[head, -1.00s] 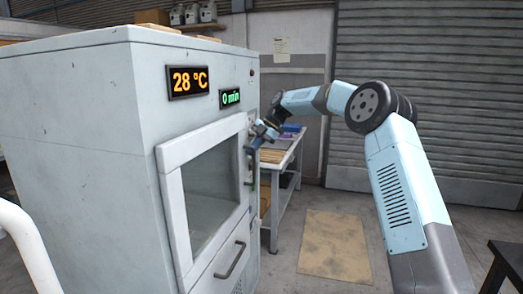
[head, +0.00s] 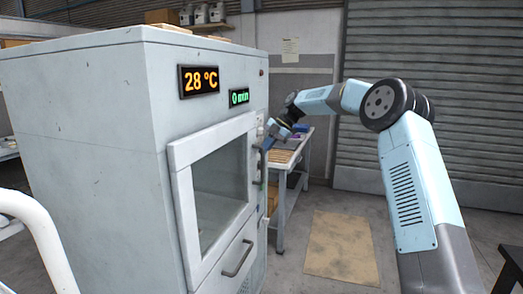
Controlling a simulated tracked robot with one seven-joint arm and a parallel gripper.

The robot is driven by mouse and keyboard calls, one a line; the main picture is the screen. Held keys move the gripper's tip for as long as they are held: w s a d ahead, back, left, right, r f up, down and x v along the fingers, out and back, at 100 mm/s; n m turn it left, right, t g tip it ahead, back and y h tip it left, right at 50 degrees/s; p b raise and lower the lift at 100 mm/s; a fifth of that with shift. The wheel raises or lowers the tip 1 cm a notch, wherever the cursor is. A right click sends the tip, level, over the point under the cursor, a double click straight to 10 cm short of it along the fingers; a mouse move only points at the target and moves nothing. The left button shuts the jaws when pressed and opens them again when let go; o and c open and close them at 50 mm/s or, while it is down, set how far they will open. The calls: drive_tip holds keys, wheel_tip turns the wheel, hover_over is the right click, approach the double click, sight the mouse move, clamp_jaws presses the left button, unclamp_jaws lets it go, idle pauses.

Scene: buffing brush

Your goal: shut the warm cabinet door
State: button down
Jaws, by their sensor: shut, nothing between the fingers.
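The warm cabinet (head: 85,130) is a tall pale grey box on the left. Its front shows an orange 28 °C display and a green display. The cabinet door (head: 181,196) is a white-framed window panel below the displays. It lies close to the cabinet front; I cannot tell whether a narrow gap is left. A dark upright handle (head: 262,166) is at its right edge. My gripper (head: 268,143) is shut and empty, close by the upper end of the handle. It is small and partly blends with the handle, so contact cannot be told.
A drawer with a curved handle (head: 238,259) is below the door. A workbench (head: 283,190) with items on top stands behind my gripper. A brown mat (head: 341,247) lies on open floor. A white tube rail (head: 38,232) is at the lower left, a dark table (head: 510,268) at the lower right.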

drive_tip(key=s+d+f+v, duration=0.1)
drive_tip(key=v, duration=1)
drive_tip(key=s+d+r+m+t+h, duration=0.25)
drive_tip(key=s+m, duration=0.55)
drive_tip(key=s, duration=0.5)
drive_tip(key=s+d+r+m+t+h, duration=0.3)
drive_tip(key=s+m, duration=0.4)
drive_tip(key=s, duration=0.6)
drive_tip(key=s+d+f+m, duration=0.3)
drive_tip(key=s+d+m, duration=0.1)
drive_tip(key=s, duration=0.5)
drive_tip(key=s+d+f+m+t+h, duration=0.1)
drive_tip(key=s+d+f+m, duration=0.2)
drive_tip(key=s+m, duration=0.3)
drive_tip(key=s+d+f+m+t, duration=0.1)
drive_tip(key=s+d+f+m, duration=0.2)
drive_tip(key=s, duration=0.8)
drive_tip(key=shift+s+d+m+h, duration=0.3)
drive_tip(key=shift+d+m+h, duration=0.05)
drive_tip(key=shift+d+m, duration=0.8)
drive_tip(key=shift+f, duration=0.1)
